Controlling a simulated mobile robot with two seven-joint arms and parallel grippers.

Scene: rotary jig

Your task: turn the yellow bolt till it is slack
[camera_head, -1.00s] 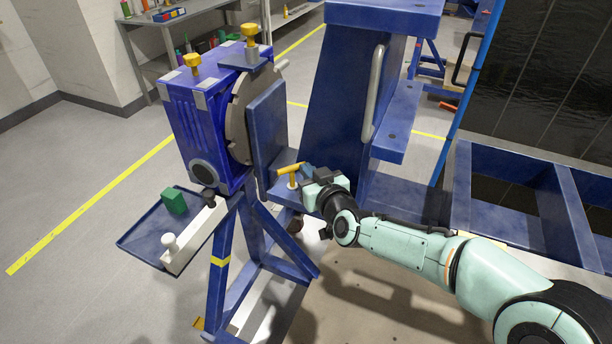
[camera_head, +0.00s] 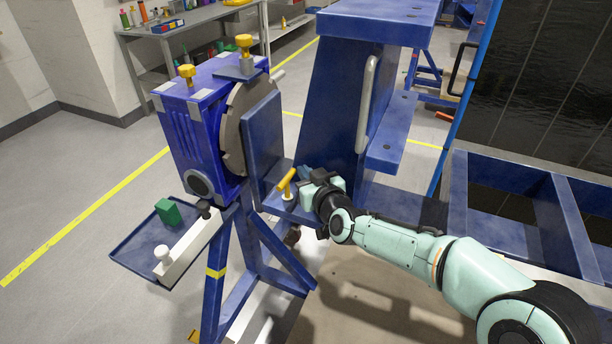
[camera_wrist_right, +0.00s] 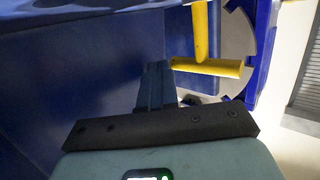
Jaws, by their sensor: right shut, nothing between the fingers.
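The yellow bolt (camera_head: 287,181) has a T-shaped handle and stands on a blue ledge beside the blue plate of the jig. In the right wrist view its yellow crossbar (camera_wrist_right: 215,68) and stem show large. My right gripper (camera_head: 303,173) is just right of the handle. In the wrist view the right gripper (camera_wrist_right: 157,68) has its fingers together with nothing between them, their tips at the near end of the crossbar. I cannot tell whether they touch it. My left gripper is not in view.
The blue jig housing (camera_head: 195,120) carries two yellow knobs (camera_head: 244,43) on top. A tray (camera_head: 140,248) with a green block (camera_head: 167,211) hangs at its left. A tall blue bracket (camera_head: 335,110) with a grey handle (camera_head: 367,105) rises behind my gripper.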

